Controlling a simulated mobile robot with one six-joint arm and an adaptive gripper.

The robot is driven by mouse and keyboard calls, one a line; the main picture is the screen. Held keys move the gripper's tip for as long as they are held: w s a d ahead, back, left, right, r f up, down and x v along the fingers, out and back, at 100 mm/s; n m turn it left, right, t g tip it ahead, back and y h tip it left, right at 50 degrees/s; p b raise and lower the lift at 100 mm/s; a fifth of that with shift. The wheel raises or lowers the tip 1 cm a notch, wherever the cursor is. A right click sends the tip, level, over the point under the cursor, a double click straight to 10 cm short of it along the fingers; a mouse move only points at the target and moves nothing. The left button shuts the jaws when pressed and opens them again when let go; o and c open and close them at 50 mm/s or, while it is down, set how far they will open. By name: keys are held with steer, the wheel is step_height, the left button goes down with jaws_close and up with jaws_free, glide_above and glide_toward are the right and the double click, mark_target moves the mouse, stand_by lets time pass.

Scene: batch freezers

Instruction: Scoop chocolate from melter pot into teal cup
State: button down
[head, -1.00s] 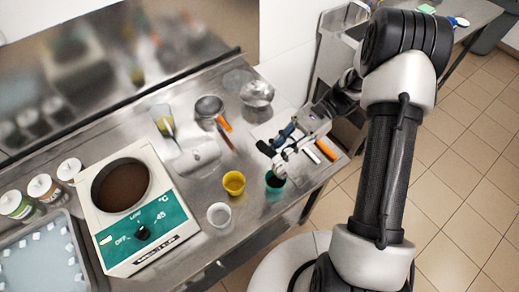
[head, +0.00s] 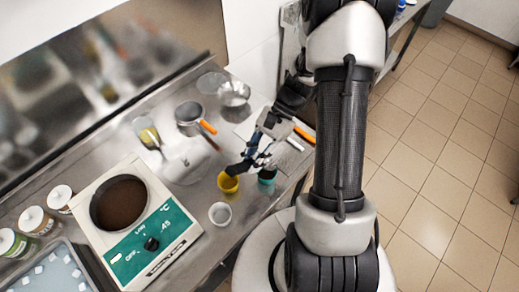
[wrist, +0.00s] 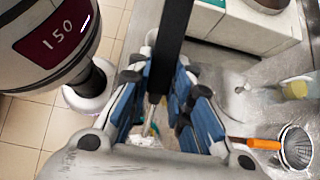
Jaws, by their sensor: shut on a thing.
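The melter (head: 178,225) stands at left, with dark brown chocolate (head: 120,203) in its round pot. The teal cup (head: 267,183) stands near the counter's front edge, right of the yellow cup (head: 228,184). My gripper (head: 257,160) is above and just behind these cups, shut on a black-handled tool (head: 236,168). The dark handle points left, its end over the yellow cup in the picture. In the wrist view the handle (wrist: 171,45) runs up from between the blue-padded fingers (wrist: 165,95), and a thin metal shaft shows below. The tool's far end is unclear.
A white cup (head: 220,213) stands between melter and yellow cup. An orange-handled sieve (head: 189,113), a metal bowl (head: 234,93) and a glass (head: 147,132) with yellow inside stand behind. Jars (head: 33,220) and a tray (head: 50,272) are left of the melter.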

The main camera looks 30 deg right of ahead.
steer(key=s+a+f+t+h+p, duration=0.2)
steer(key=a+f+h+p, duration=0.1)
steer(key=h, duration=0.5)
steer(key=a+f, duration=0.1)
steer(key=a, duration=0.1)
steer(key=shift+a+f+t, duration=0.35)
steer(key=shift+f+t, duration=0.05)
steer(key=shift+w+f, duration=0.1)
stand_by(0.3)
